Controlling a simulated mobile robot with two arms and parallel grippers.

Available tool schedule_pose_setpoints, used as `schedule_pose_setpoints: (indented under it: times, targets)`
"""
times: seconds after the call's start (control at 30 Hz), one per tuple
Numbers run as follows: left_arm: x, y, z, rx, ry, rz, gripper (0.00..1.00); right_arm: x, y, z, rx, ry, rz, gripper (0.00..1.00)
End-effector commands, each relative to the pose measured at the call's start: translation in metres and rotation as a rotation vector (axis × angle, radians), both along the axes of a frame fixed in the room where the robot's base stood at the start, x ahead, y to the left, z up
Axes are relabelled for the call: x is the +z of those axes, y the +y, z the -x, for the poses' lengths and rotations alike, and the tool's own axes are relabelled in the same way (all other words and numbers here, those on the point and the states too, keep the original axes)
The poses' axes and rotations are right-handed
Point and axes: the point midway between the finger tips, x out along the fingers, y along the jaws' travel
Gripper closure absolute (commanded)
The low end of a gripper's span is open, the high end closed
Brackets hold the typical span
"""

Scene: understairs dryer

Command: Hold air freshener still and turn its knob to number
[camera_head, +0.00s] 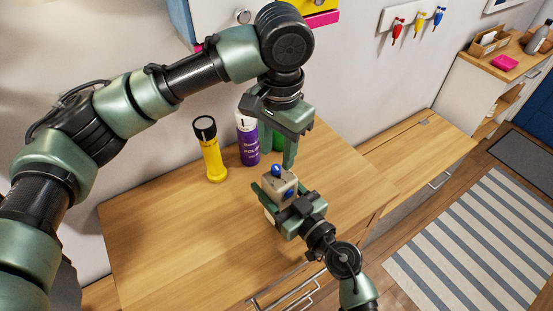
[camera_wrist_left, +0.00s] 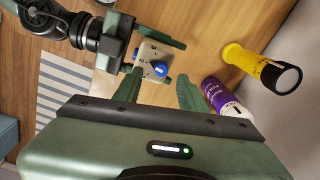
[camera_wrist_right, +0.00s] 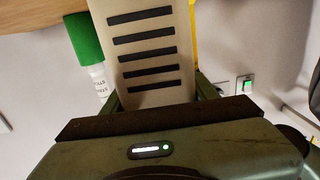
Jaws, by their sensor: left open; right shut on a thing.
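The air freshener (camera_head: 284,188) is a small beige box with a blue knob (camera_head: 277,170) on top and another blue part on its side. My right gripper (camera_head: 279,194) is shut on its body from the front. In the right wrist view its body (camera_wrist_right: 146,50) shows a row of dark slots between the fingers. My left gripper (camera_head: 279,152) is open and empty, pointing down just above the knob. In the left wrist view the knob (camera_wrist_left: 160,68) lies just beyond and between the open fingers, apart from them.
A yellow flashlight (camera_head: 211,152), a purple can (camera_head: 247,140) and a green-capped bottle (camera_wrist_right: 86,40) stand behind on the wooden cabinet top (camera_head: 160,240), near the wall. The top's left and front are clear. Keys (camera_head: 397,27) hang on the wall.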

Motion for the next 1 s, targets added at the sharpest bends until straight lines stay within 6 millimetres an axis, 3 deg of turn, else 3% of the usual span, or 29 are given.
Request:
schedule_pose_setpoints:
  times: [0.2,0.4,0.83,1.0]
  targets:
    - [0.047,-0.002,0.001,0.000,-0.003,0.000,0.59,-0.003,0.001,0.001,0.003,0.004,0.002,0.95]
    - [0.072,-0.001,0.001,0.002,-0.002,-0.004,0.59,-0.003,0.001,0.001,0.004,0.004,0.001,0.95]
    - [0.078,-0.001,0.002,-0.003,0.000,-0.003,0.59,-0.003,0.001,0.001,0.004,0.005,0.002,0.95]
    - [0.079,0.000,0.000,-0.141,0.006,-0.002,0.59,-0.003,0.001,0.001,0.004,0.005,0.002,0.95]
